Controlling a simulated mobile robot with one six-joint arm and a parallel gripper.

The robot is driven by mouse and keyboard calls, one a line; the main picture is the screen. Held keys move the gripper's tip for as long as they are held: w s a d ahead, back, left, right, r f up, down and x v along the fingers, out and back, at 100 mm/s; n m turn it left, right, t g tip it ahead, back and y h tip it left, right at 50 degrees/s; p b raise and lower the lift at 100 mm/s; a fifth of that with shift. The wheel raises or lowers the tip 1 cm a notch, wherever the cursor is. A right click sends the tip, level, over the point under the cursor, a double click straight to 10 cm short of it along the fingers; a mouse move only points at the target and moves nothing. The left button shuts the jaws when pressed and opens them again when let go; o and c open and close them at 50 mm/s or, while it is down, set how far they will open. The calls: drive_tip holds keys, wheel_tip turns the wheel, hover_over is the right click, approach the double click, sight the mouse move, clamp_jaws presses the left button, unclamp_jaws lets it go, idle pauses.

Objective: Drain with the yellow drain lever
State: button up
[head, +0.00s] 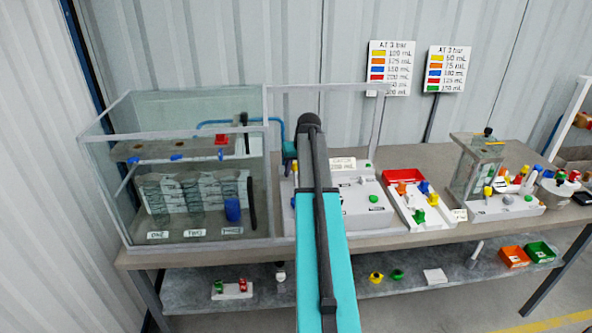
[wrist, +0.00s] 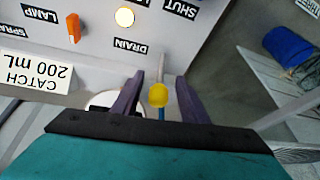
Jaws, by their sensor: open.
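The upside-down DRAIN label (wrist: 131,46) is on the grey panel just beyond the fingertips, and the SHUT label (wrist: 181,8) is farther off.
A CATCH 200 mL card (wrist: 35,72), an orange lever (wrist: 74,27) and a lit round lamp (wrist: 124,17) are near. A glass tank (head: 185,120) stands left; a red-ended white tray (head: 418,205) and a smaller clear chamber (head: 478,165) stand right.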

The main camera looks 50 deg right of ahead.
drive_tip(key=shift+f, duration=0.1)
drive_tip(key=shift+c, duration=0.4)
clamp_jaws()
